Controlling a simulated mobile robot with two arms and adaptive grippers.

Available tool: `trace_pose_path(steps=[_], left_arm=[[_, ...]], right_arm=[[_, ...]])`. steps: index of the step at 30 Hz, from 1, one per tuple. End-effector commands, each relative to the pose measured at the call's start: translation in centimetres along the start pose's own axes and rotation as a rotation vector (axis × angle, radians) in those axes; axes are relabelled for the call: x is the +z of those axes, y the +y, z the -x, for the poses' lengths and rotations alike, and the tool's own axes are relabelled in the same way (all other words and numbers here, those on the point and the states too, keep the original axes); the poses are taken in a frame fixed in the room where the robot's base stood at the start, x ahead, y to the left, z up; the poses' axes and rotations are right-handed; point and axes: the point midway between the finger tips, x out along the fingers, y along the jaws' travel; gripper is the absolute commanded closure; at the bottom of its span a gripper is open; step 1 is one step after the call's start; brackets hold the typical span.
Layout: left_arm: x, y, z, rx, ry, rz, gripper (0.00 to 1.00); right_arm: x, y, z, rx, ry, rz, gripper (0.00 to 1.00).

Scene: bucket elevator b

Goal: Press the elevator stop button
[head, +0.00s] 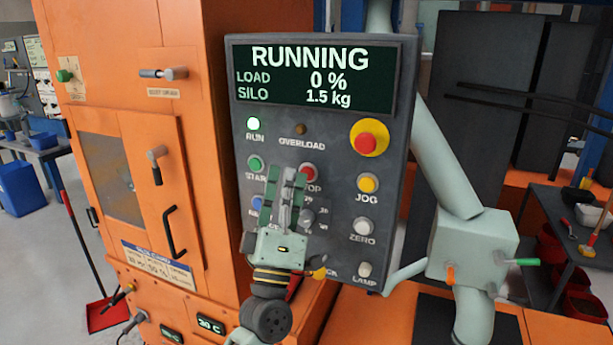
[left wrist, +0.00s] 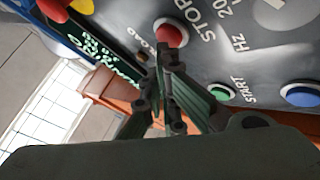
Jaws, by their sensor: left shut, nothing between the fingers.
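The red stop button (head: 308,172) is on the grey control panel (head: 335,120), to the right of the green start button (head: 256,163). My left gripper (head: 287,172) is in front of the panel, fingers up, and partly covers the STOP label. It is shut and empty. In the left wrist view the stop button (left wrist: 171,33) shows right at the closed fingertips (left wrist: 170,46), which overlap its lower edge. I cannot tell whether they touch it. The display (head: 315,75) reads RUNNING, load 0 %, silo 1.5 kg. The right gripper is not in view.
A larger red button on a yellow base (head: 369,140) sits up and right of the stop button. A yellow JOG button (head: 368,183) and a white ZERO button (head: 362,228) are below it. Orange cabinet (head: 150,40) stands left.

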Motion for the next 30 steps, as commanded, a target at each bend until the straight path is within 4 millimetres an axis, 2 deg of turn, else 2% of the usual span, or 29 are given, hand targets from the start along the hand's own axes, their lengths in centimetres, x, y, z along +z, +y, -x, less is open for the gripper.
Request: trace_pose_path(steps=[30], left_arm=[[0.43,-0.46,-0.57,0.000,0.000,0.000,1.00]], right_arm=[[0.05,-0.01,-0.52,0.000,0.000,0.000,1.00]])
